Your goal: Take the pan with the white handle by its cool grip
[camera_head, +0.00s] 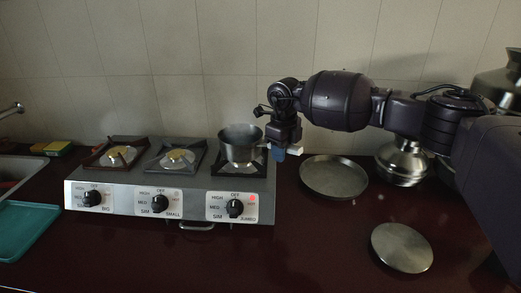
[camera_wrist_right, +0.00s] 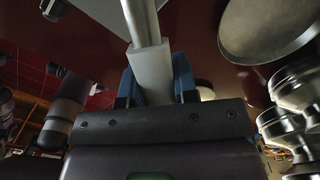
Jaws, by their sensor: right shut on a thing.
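The dark metal pan (camera_head: 240,139) is at the right burner of the stove. I cannot tell whether it rests on the burner or is slightly above it. My right gripper (camera_head: 281,152) is at the right side of the pan, on its handle. In the right wrist view the white grip (camera_wrist_right: 151,72) lies between the two blue fingers of my right gripper (camera_wrist_right: 155,82), which are shut on it. A bare metal rod (camera_wrist_right: 140,20) runs on from the white grip toward the pan. My left gripper is not in view.
The three-burner stove (camera_head: 140,198) has a red light by its right knob (camera_head: 235,208). A round tray (camera_head: 333,177), a flat lid (camera_head: 402,247) and a metal pot (camera_head: 403,165) stand on the right counter. A teal tray (camera_head: 22,230) lies at left.

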